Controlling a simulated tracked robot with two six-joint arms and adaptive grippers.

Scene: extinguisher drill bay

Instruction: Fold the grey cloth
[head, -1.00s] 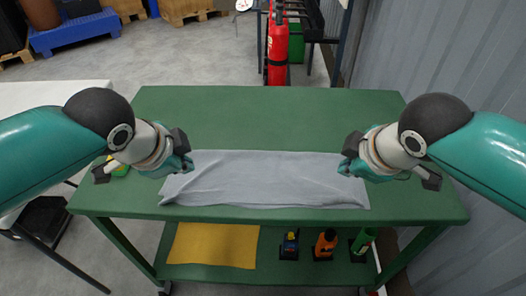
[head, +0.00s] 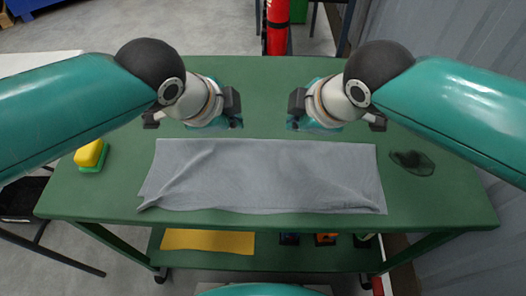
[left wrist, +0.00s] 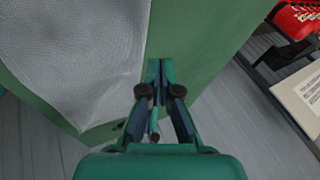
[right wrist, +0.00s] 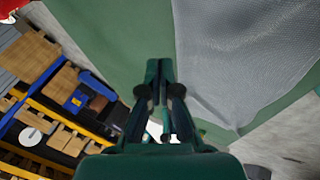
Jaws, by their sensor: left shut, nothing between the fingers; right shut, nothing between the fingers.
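The grey cloth (head: 262,180) lies on the green table (head: 300,75) as a wide strip along its front half. Its left end is slanted, with raised wrinkles, and its right part is flatter. My left gripper (head: 237,124) is shut and empty, over the table beyond the cloth's far edge. My right gripper (head: 293,124) is shut and empty a short way to its right, also beyond that edge. The closed fingers show in the left wrist view (left wrist: 155,68) and right wrist view (right wrist: 160,68), with cloth beside them and apart from them.
A dark, thin object (head: 412,162) lies right of the cloth. A red extinguisher (head: 277,30) stands behind the table.

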